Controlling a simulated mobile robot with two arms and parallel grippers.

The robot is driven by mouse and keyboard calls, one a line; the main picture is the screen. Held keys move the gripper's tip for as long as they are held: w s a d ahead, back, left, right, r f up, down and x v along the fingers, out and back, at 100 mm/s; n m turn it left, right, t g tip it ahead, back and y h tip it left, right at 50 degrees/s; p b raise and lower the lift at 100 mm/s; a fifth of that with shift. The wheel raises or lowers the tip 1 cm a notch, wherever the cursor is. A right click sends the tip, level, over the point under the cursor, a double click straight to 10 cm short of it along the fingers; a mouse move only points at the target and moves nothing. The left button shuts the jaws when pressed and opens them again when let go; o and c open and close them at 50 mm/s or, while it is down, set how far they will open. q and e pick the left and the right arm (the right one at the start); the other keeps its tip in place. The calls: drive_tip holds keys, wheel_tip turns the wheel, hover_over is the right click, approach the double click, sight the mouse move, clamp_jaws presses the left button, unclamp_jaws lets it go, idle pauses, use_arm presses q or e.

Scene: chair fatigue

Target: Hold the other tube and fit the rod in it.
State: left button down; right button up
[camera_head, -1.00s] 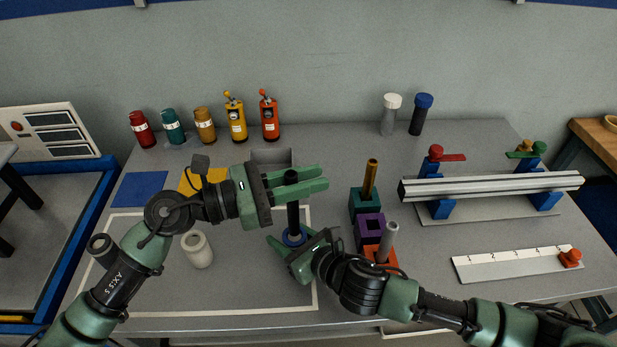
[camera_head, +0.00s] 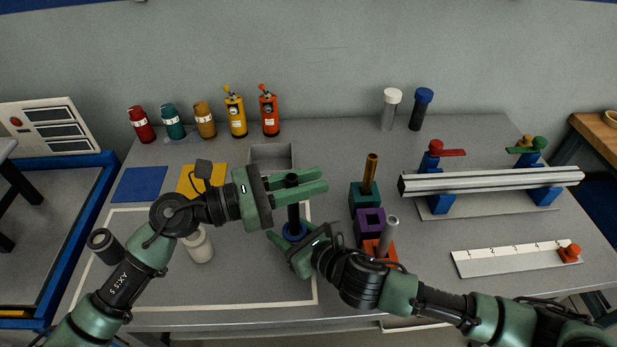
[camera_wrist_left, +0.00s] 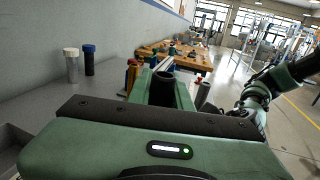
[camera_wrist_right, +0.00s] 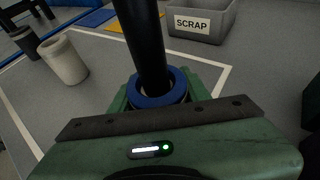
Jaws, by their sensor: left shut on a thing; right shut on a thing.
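My left gripper (camera_head: 322,181) is shut on the black rod (camera_head: 293,214) near its upper end. The rod stands upright; its round hollow top (camera_wrist_left: 162,75) shows between the fingers in the left wrist view. My right gripper (camera_head: 297,237) is below and is shut on a blue tube (camera_wrist_right: 160,97), of which I see the thick rim. The rod's lower end is at or inside this rim, with a pale sliver beside it. How deep it sits is hidden. A white hollow tube (camera_head: 201,248) stands on the table to the left; it also shows in the right wrist view (camera_wrist_right: 65,62).
Teal (camera_head: 364,198), purple (camera_head: 369,224) and orange (camera_head: 379,250) blocks stand close to the right, two holding upright rods. A grey scrap bin (camera_wrist_right: 200,22) is behind. A metal rail (camera_head: 490,181) and a ruler plate (camera_head: 510,260) lie further right.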

use_arm(q)
drive_tip(key=shift+f, duration=2.95)
drive_tip(key=c, duration=1.2)
unclamp_jaws()
drive_tip(key=v, duration=1.2)
use_arm(e)
drive_tip(key=o, duration=1.5)
drive_tip(key=v, duration=1.2)
drive_tip(key=shift+f, duration=0.1)
